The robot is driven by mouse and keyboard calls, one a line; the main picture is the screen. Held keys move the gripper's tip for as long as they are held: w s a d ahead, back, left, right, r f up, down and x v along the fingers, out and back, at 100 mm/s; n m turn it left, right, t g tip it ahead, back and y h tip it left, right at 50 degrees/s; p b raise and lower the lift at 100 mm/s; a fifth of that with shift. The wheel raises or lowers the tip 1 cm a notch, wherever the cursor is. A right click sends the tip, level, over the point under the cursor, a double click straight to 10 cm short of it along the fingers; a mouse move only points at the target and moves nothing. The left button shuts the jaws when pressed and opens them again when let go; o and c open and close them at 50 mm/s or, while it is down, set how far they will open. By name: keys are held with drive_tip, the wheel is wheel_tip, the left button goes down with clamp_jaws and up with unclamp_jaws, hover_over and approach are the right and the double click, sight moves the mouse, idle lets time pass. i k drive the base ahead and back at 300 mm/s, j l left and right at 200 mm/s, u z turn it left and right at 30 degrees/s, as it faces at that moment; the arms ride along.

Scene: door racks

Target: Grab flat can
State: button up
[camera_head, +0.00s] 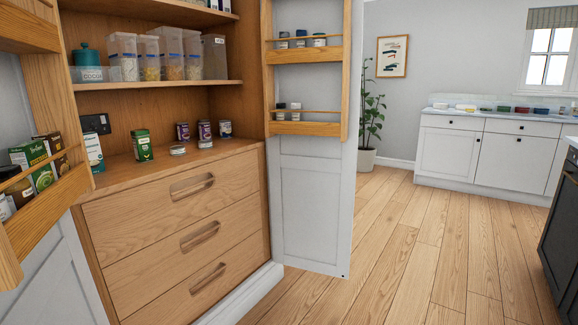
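Two low, flat cans stand on the wooden counter of the pantry cupboard, left of the picture's middle. The nearer flat can (177,150) is pale with a darker band and stands near the counter's front edge. The other flat can (205,144) stands a little to its right, in front of the taller purple cans (204,130). I cannot tell which one the task means. My gripper is not in view.
A green box (142,145) stands left of the flat cans, and a taller can (225,129) stands right. A shelf (160,84) with clear containers hangs above. Open doors with racks flank the cupboard: left rack (50,210), right rack (305,128). Wooden floor (400,240) lies clear at right.

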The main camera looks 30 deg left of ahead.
sight(176, 150)
drive_tip(key=i+u, duration=0.15)
drive_tip(key=i, duration=0.35)
drive_tip(key=i+l+u, duration=0.15)
drive_tip(key=i, duration=0.3)
drive_tip(key=i+l+u, duration=0.15)
drive_tip(key=i, duration=0.3)
drive_tip(key=i+j+u, duration=0.15)
drive_tip(key=i+u, duration=0.85)
drive_tip(key=i+j+u, duration=0.1)
drive_tip(key=i, duration=0.4)
